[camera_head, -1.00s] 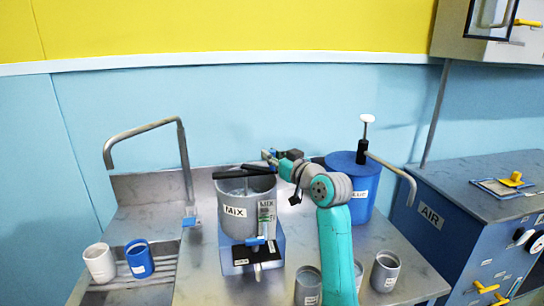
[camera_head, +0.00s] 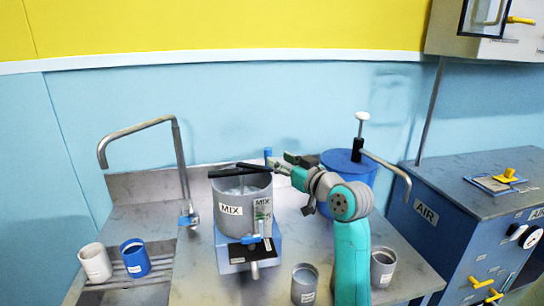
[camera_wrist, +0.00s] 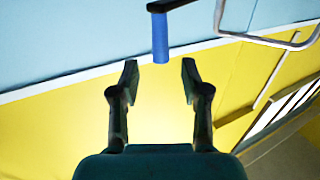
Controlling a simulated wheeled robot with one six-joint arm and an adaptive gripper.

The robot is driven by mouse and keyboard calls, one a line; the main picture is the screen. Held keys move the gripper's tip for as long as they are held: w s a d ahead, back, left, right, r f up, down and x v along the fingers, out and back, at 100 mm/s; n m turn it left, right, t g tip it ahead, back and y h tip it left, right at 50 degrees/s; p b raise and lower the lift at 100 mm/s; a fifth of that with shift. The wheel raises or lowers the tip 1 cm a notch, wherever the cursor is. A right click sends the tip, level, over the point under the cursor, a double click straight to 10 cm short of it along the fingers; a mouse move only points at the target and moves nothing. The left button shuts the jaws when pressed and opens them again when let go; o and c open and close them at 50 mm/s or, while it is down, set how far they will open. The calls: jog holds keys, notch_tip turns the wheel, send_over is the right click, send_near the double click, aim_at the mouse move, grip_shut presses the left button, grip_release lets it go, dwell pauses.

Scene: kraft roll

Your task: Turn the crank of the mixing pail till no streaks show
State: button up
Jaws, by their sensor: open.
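The grey mixing pail (camera_head: 229,196), labelled MIX, stands on a blue base on the counter. Black bars cross its top, and the crank (camera_head: 252,167) ends at the right rim in an upright blue handle (camera_head: 267,153). Pale grey contents show below the bars; I cannot make out whether they have streaks. My gripper (camera_head: 279,163) is just right of the handle. In the wrist view my gripper (camera_wrist: 160,78) is open and empty, and the blue handle (camera_wrist: 160,38) lies centred just beyond the fingertips, not clasped.
A blue drum (camera_head: 340,164) with a pump and bent spout stands behind my arm. Grey cups (camera_head: 304,285) (camera_head: 383,268) stand at the front. A bent tap (camera_head: 181,160) is left of the pail, with a white cup (camera_head: 95,262) and a blue cup (camera_head: 135,258) on the rack.

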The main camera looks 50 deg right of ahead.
jog(key=shift+s+a, duration=0.15)
jog(key=shift+s, duration=0.75)
jog(key=shift+s+a, duration=0.2)
jog(key=shift+s, duration=0.7)
jog(key=shift+s+a, duration=0.15)
jog(key=shift+s, duration=0.75)
jog(key=shift+s, duration=0.1)
